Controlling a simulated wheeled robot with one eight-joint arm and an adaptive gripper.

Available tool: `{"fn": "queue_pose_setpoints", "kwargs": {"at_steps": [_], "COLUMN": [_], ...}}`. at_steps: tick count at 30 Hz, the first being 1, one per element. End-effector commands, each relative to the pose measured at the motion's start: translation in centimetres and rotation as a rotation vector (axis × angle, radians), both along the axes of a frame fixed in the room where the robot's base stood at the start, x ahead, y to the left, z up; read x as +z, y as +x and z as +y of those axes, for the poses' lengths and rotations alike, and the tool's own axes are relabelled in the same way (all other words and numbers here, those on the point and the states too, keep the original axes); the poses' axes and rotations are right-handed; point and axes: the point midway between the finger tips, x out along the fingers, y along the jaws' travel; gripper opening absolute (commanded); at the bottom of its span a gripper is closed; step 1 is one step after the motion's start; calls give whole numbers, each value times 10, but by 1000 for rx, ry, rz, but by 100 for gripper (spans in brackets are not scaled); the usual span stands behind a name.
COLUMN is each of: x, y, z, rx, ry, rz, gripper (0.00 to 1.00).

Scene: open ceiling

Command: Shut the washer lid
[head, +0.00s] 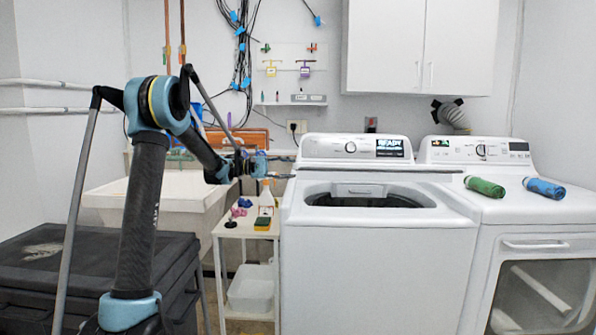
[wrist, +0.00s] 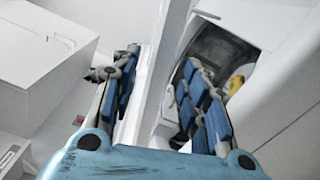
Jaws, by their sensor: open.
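The white top-loading washer (head: 380,245) stands right of centre in the head view. Its lid (head: 400,172) is open. It appears as a thin raised edge before the control panel, above the dark tub opening (head: 365,200). My gripper (head: 284,176) is at the washer's upper left, by the lid's left end. In the wrist view, my gripper (wrist: 160,105) is open, its blue-padded fingers on either side of a white panel edge (wrist: 152,70) that looks like the lid. I cannot tell whether they touch it. The tub opening (wrist: 218,60) shows beyond the right finger.
A narrow white cart (head: 243,232) with a bottle and sponge stands left of the washer, beside a sink (head: 165,195). A dark chest (head: 90,265) is at lower left. A dryer (head: 540,240) stands right, with a green (head: 485,187) and a blue bottle (head: 544,188) on top.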

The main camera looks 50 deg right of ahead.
Motion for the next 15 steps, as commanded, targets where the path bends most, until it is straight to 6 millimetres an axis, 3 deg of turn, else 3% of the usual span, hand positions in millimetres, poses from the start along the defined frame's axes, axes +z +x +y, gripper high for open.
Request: {"fn": "queue_pose_setpoints", "kwargs": {"at_steps": [6, 15], "x": [0, 0], "y": [29, 40], "z": [19, 28], "rx": [2, 0], "ry": [0, 0], "rz": [0, 0], "gripper": [42, 42]}}
